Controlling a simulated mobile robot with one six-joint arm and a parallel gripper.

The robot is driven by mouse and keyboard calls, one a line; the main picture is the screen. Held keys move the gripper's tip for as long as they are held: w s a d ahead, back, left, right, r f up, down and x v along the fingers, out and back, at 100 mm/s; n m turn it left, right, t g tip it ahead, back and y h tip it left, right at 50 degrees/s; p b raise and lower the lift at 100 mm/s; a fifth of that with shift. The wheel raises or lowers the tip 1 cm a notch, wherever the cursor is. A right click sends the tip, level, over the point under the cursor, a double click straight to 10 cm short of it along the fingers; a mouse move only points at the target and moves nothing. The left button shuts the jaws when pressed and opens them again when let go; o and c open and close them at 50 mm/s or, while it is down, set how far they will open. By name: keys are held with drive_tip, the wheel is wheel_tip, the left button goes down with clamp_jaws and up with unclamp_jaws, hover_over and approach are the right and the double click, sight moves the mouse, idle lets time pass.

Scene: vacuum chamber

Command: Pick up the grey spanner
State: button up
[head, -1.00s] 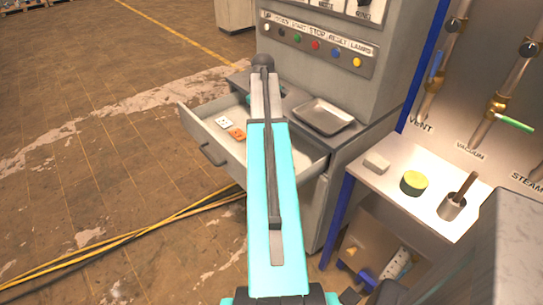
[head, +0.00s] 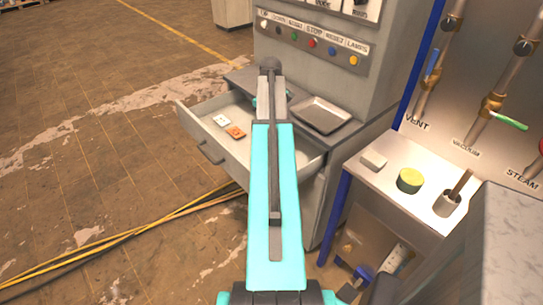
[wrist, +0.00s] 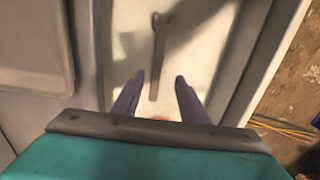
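The grey spanner (wrist: 159,55) shows in the wrist view, lying flat in the pale open drawer (wrist: 203,72) with its open jaw end away from me. My gripper (wrist: 152,92) is open, its two dark fingers spread on either side of the spanner's near handle end in the picture. Nothing is held between the fingers. I cannot tell how high the fingers are above the spanner. In the head view the drawer (head: 196,146) is pulled out from the grey cabinet, and my arm hides its middle and the spanner.
In the drawer's left part lie a white piece (head: 222,120) and an orange piece (head: 235,132). A metal tray (head: 320,115) sits on the cabinet ledge. A side bench holds a pale block (head: 373,160), a yellow-green round thing (head: 410,180) and a metal cup (head: 447,203).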

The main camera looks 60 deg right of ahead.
drive_tip(key=shift+f+p, duration=0.45)
drive_tip(key=shift+f, duration=2.55)
drive_tip(key=shift+f, duration=0.1)
drive_tip(key=shift+d+f+p, duration=0.2)
drive_tip(key=shift+f+p, duration=0.35)
drive_tip(key=shift+f, duration=0.5)
drive_tip(key=shift+f+p, duration=0.3)
drive_tip(key=shift+f, duration=1.15)
clamp_jaws()
